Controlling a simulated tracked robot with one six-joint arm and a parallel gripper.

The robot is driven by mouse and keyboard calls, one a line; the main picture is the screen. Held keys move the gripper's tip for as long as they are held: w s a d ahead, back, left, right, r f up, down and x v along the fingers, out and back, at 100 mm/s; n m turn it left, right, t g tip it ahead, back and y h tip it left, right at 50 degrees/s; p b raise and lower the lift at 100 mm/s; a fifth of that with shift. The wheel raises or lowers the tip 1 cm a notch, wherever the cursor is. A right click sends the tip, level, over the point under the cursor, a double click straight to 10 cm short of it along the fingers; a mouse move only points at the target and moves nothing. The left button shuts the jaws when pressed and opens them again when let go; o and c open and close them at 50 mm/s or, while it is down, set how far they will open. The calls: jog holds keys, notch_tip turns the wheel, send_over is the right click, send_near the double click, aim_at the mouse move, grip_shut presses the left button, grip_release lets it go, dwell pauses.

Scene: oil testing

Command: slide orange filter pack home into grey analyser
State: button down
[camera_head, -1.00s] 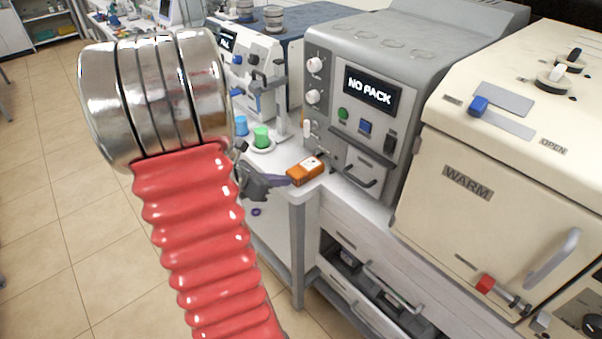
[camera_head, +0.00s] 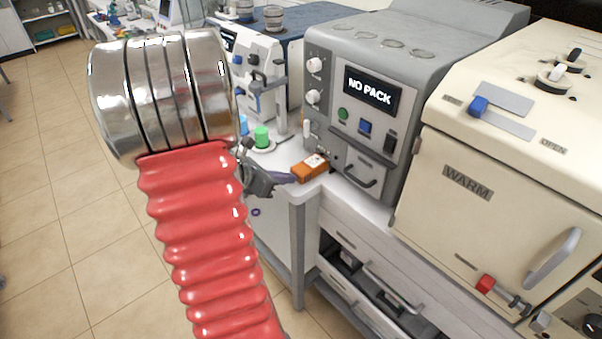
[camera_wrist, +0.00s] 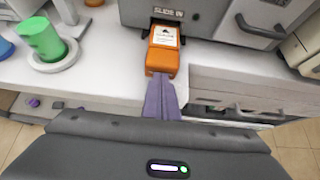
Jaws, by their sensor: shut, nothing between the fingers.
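The orange filter pack (camera_head: 311,168) lies at the front of the grey analyser (camera_head: 366,110), near the bench edge. In the wrist view the orange filter pack (camera_wrist: 163,52) has its far end at the slot under the "SLIDE IN" label on the grey analyser (camera_wrist: 205,14); most of it sticks out. How far its end is inside is hidden. My gripper (camera_head: 290,178) is shut, its purple fingers together and empty. In the wrist view my gripper's fingertips (camera_wrist: 160,80) are at the near end of the pack and appear to touch it. The analyser screen reads "NO PACK".
A green cup (camera_head: 262,137) on a white stand and a blue cup (camera_head: 243,125) stand left of the pack. A cream oven marked "WARM" (camera_head: 490,190) is at right. Drawers (camera_head: 365,270) lie below the bench.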

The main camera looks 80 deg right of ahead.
aim_at(302, 168)
jog(key=shift+s+d+f, duration=0.15)
jog(key=shift+s+d, duration=2.1)
jog(key=shift+d, duration=0.25)
dwell(0.7)
jog(key=shift+w, duration=0.1)
jog(key=f+v, duration=0.1)
jog(key=v, duration=0.8)
jog(key=shift+a, duration=0.2)
dwell(0.3)
jog(key=shift+w, duration=0.1)
dwell(0.7)
